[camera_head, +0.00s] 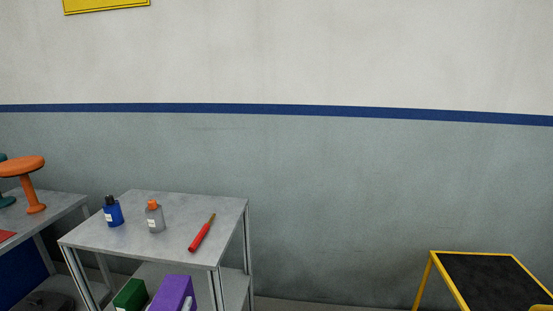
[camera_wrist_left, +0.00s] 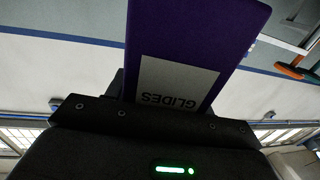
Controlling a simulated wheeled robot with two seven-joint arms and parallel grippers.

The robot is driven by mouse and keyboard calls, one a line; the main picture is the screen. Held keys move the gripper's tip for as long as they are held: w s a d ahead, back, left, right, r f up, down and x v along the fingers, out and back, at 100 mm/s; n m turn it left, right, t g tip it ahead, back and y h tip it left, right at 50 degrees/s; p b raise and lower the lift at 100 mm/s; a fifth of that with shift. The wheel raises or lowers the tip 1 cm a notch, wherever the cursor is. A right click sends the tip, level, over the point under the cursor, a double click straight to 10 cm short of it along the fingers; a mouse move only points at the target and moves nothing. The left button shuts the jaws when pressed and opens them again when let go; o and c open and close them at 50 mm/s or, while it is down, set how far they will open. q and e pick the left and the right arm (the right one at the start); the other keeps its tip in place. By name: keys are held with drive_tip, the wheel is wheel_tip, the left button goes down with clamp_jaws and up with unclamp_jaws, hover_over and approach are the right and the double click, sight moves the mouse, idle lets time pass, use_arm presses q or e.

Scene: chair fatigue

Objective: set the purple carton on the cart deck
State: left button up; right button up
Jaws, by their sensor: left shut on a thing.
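The purple carton (camera_wrist_left: 200,28) fills the upper middle of the left wrist view, with a pale label reading "GLIDES" upside down. My left gripper (camera_wrist_left: 160,108) is shut on it; the carton hides most of the fingers. A black deck with a yellow frame (camera_head: 490,275), which looks like the cart, stands at the bottom right, partly cut off. My right gripper is not seen.
A grey table (camera_head: 125,240) holds a blue bottle (camera_head: 113,212), an orange-capped bottle (camera_head: 155,217) and a red-handled tool (camera_head: 200,235). A green box (camera_head: 130,295) is below. An orange stool (camera_head: 30,180) stands on another table at left. Space between table and cart looks clear.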

use_arm(q)
drive_tip(key=shift+r, duration=0.3)
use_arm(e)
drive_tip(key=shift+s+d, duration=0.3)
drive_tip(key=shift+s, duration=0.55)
